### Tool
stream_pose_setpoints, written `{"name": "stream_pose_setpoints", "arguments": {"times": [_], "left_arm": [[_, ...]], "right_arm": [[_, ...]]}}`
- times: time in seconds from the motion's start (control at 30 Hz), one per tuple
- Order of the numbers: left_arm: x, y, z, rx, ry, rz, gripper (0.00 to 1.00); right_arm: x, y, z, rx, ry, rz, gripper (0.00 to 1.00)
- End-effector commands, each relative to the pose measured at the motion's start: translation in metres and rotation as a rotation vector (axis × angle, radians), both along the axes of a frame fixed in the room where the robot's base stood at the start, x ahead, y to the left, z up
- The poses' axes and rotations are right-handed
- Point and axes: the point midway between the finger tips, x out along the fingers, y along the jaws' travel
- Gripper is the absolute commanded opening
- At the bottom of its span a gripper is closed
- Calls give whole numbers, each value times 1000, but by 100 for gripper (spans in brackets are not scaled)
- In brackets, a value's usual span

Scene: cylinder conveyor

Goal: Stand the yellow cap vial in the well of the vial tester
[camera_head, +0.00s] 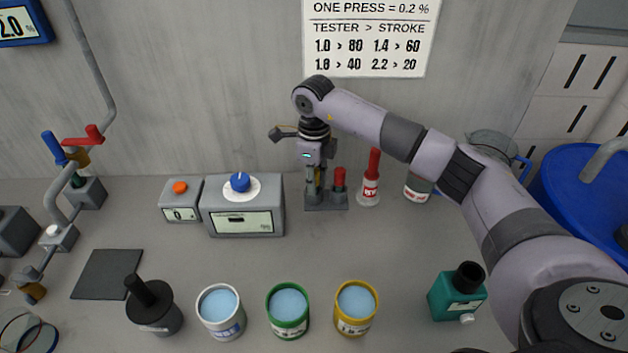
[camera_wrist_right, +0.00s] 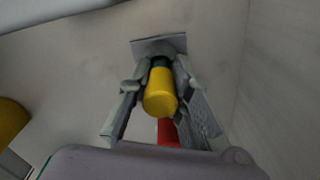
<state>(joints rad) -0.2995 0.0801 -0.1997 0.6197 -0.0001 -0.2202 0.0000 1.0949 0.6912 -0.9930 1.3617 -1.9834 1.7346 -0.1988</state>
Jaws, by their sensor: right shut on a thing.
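My right gripper (camera_head: 315,184) points down at the small grey rack (camera_head: 338,205) near the back wall. In the right wrist view its fingers (camera_wrist_right: 161,72) are shut on the yellow cap vial (camera_wrist_right: 160,98). The yellow cap faces the camera, and the dark vial body beyond it is mostly hidden. The vial looks upright at the rack; I cannot tell whether it is seated or lifted. A teal block with a black round collar (camera_head: 458,291) stands front right and may be the vial tester; its well's inside is unclear. My left gripper is out of view.
A red cap vial (camera_head: 340,178) stands in the rack's other place, close to the gripper. A grey box with a blue knob (camera_head: 242,220) is left. Several open tins, including a yellow one (camera_head: 356,320), stand in front.

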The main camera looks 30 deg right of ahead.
Motion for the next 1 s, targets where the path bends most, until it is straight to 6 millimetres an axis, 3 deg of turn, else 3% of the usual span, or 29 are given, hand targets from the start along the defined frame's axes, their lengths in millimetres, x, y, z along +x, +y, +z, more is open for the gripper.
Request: {"name": "stream_pose_setpoints", "arguments": {"times": [1.0], "left_arm": [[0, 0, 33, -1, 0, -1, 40]], "right_arm": [[0, 0, 52, 0, -1, -1, 0]]}}
